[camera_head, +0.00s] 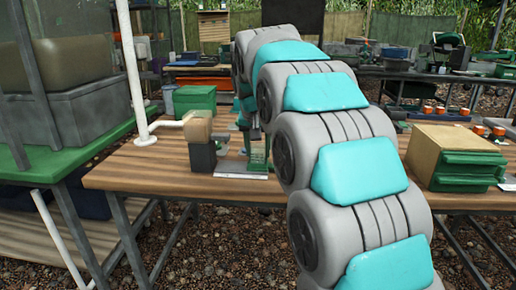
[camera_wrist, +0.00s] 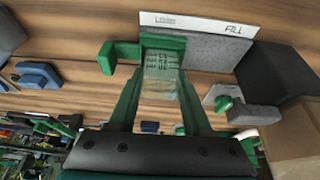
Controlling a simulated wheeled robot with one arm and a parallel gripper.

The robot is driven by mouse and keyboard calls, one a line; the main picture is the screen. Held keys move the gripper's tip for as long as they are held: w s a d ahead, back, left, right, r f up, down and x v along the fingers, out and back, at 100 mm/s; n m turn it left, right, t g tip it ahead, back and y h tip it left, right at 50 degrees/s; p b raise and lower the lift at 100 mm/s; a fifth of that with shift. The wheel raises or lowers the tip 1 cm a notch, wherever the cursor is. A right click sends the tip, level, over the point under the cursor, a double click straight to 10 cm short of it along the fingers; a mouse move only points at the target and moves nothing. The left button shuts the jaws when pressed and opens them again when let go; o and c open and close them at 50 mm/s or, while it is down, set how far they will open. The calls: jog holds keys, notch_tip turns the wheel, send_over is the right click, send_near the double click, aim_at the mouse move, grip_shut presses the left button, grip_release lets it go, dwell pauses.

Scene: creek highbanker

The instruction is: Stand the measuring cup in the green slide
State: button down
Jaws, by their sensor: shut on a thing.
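My gripper (camera_wrist: 162,85) has its green fingers shut on the measuring cup (camera_wrist: 160,68), a clear cup with printed markings, in the wrist view. The green slide (camera_wrist: 120,52), a frame with a handle on its left, shows around the cup's far end, beside the white strip marked "LOAD" and "FILL" (camera_wrist: 195,22). I cannot tell whether the cup is inside the slide or just above it. In the head view my gripper (camera_head: 254,128) is partly hidden by my arm, above a green piece (camera_head: 257,152) on the wooden table (camera_head: 140,170).
A black block with a tan top (camera_head: 199,130) stands left of my gripper, beside a white pipe (camera_head: 134,75). A green box (camera_head: 194,98) is behind. A wooden cabinet with green drawers (camera_head: 440,150) is at right. Blue items (camera_wrist: 38,72) lie on the table.

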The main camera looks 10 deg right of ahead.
jog(key=shift+s+f, duration=0.1)
jog(key=shift+f, duration=0.35)
dwell(0.5)
jog(key=shift+c, duration=2)
grip_release()
jog(key=shift+f, duration=0.1)
jog(key=shift+o, duration=0.7)
notch_tip(320, 180, up, 8)
jog(key=p, duration=0.3)
jog(key=shift+p, duration=0.35)
jog(key=s+f+n+g, duration=0.1)
jog(key=s+f, duration=0.6)
jog(key=s, duration=0.7)
jog(key=s+f+n+g+y, duration=0.1)
jog(key=s+f+g, duration=0.2)
jog(key=s+f, duration=0.5)
jog(key=s+f+n+g, duration=0.1)
jog(key=s+f, duration=0.6)
jog(key=s, duration=1.4)
jog(key=shift+s+f+n+g, duration=0.15)
jog(key=shift+s+n+g, duration=0.15)
jog(key=shift+g, duration=0.2)
